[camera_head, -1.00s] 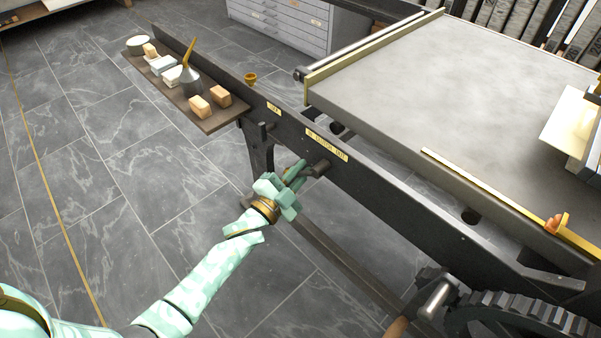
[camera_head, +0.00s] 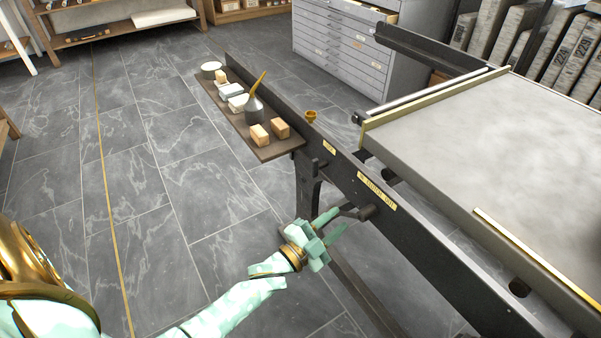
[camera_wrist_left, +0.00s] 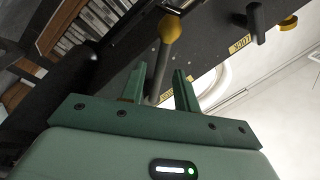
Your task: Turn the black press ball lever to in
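The press ball lever (camera_head: 349,209) is a dark rod coming off a dark round hub (camera_head: 368,212) on the press's side rail. In the left wrist view the rod (camera_wrist_left: 162,62) has a rounded tan-yellow end (camera_wrist_left: 170,28). My left gripper (camera_head: 334,222) is at the lever's free side, left of the hub. Its green fingers (camera_wrist_left: 160,83) stand apart, with the rod between them in that picture and a gap on its right. I cannot tell whether a finger touches the rod. A small plate (camera_head: 329,147) and a longer plate (camera_head: 376,190) mark the rail. My right gripper is out of view.
The side rail (camera_head: 430,250) runs diagonally beside the press bed (camera_head: 480,150). A peg (camera_head: 322,162) and brass cup (camera_head: 311,116) are up the rail. A shelf (camera_head: 262,153) holds blocks and an oil can. Floor to the left is clear.

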